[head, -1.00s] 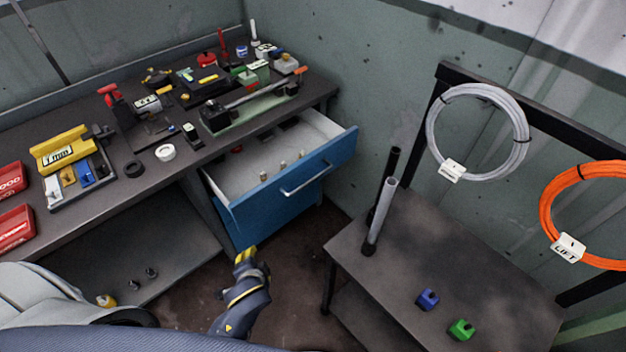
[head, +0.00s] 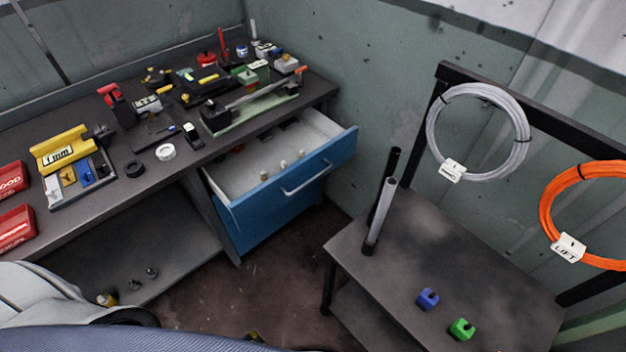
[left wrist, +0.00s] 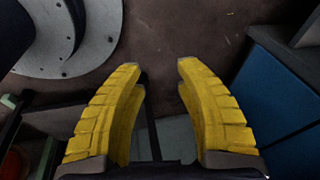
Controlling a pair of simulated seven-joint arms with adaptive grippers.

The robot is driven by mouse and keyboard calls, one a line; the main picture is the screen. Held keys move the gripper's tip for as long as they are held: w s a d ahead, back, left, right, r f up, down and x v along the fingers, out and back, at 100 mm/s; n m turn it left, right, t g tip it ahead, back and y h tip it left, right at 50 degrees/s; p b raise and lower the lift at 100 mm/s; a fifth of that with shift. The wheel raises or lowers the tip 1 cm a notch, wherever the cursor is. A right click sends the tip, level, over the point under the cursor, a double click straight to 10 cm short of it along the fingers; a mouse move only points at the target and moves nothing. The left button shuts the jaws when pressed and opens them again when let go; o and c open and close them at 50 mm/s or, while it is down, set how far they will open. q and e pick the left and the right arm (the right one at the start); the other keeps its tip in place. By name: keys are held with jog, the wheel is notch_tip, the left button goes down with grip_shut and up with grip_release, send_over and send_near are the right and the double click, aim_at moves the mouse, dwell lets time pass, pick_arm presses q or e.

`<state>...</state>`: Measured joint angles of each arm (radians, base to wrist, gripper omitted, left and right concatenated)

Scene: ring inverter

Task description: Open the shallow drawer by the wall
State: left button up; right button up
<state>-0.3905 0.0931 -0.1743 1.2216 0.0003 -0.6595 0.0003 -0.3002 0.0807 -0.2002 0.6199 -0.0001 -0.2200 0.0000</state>
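The shallow drawer (head: 292,187) has a blue front, a silver bar handle (head: 306,180) and a pale inside. It is pulled out from under the workbench near the wall corner, and several small pale pieces stand inside. No gripper touches it in the head view. My left gripper (left wrist: 161,75) shows in the left wrist view with two yellow fingers spread apart, nothing between them, over the brown floor. Blue cabinet panels (left wrist: 282,105) show to its right. My right gripper cannot be made out.
The workbench (head: 98,198) carries tools, a yellow block set and red boxes. The floor before the drawer is clear.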

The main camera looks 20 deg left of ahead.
pick_arm(q)
jog(key=s+f, duration=0.5)
jog(key=s, duration=0.1)
jog(key=w+r+t, duration=0.1)
jog(key=w+r, duration=0.5)
jog(key=r, duration=0.4)
jog(key=w+r+m+t, duration=0.1)
jog(key=w+r, duration=0.6)
jog(key=r, duration=0.4)
jog(key=w+r+t, duration=0.1)
jog(key=w+r, duration=0.5)
jog(key=r, duration=0.4)
jog(key=w+d+r+n+t+h, duration=0.4)
jog(key=w+d+r+n+t, duration=0.15)
jog(key=d+r, duration=0.5)
jog(key=w+d+r+n+t+h, duration=0.45)
jog(key=w+d+r, duration=0.35)
jog(key=r, duration=0.4)
jog(key=n+y, duration=1.1)
jog(key=n, duration=0.8)
send_near(313, 178)
jog(key=x, duration=1)
jog(key=shift+f, duration=0.35)
